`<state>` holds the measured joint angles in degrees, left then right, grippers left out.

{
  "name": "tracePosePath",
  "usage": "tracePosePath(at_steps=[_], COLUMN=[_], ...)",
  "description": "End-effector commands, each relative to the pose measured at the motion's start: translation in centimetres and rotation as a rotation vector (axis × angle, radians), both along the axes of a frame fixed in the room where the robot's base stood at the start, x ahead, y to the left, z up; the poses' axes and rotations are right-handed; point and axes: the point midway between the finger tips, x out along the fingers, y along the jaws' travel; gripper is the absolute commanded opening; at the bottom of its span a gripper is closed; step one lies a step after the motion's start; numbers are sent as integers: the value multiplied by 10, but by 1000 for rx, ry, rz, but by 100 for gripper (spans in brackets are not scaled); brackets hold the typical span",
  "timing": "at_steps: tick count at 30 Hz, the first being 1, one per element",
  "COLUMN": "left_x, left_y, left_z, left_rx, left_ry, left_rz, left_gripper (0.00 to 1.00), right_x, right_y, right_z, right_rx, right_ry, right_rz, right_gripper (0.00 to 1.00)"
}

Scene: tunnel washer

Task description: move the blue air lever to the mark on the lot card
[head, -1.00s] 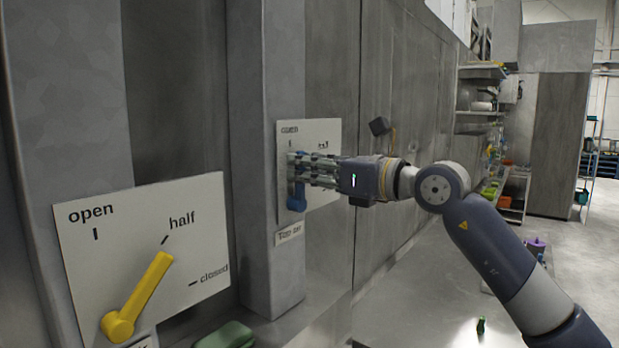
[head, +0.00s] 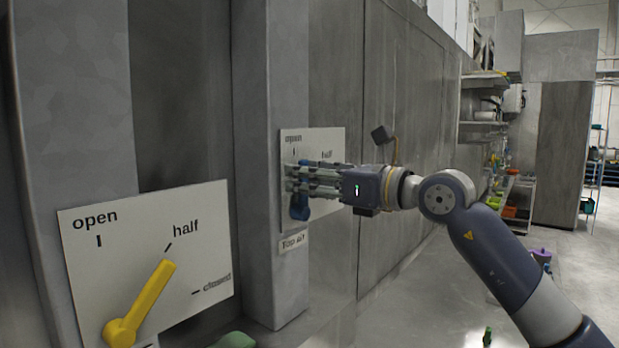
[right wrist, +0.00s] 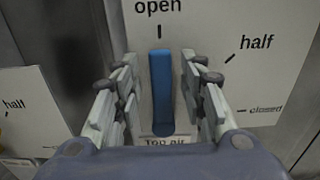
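The blue air lever (right wrist: 161,92) stands upright in the right wrist view, its tip at the "open" mark of its white plate (right wrist: 222,55). In the head view its rounded blue lower end (head: 299,208) shows below my fingers. My right gripper (right wrist: 163,75) is open, with its fingers on both sides of the lever and a visible gap to each. In the head view, the right gripper (head: 292,180) covers most of the lever. The lot card is not seen in these frames. My left gripper is not in view.
A yellow lever (head: 140,303) at the lower left tilts toward "half" on its own white plate (head: 85,260). A grey post (head: 272,100) stands behind the air plate. A green object (head: 235,340) lies at the bottom edge. Shelves (head: 483,110) stand farther back right.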

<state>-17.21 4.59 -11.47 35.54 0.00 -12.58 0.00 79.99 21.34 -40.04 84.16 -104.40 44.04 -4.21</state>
Motion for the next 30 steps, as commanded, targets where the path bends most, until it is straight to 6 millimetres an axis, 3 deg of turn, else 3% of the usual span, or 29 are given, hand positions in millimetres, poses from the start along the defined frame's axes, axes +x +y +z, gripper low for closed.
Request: tracePosePath(at_steps=[5,21,30], left_x=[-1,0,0], left_y=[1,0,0], left_z=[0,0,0], left_rx=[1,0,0], left_ry=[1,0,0], left_rz=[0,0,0], left_gripper=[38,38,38], right_x=[-6,-64,-71], right_y=[-9,-89,-97], right_z=[1,0,0], right_rx=[2,-1,-1], right_ry=[0,-1,1], right_rz=[-1,-2,1], right_gripper=[38,38,38])
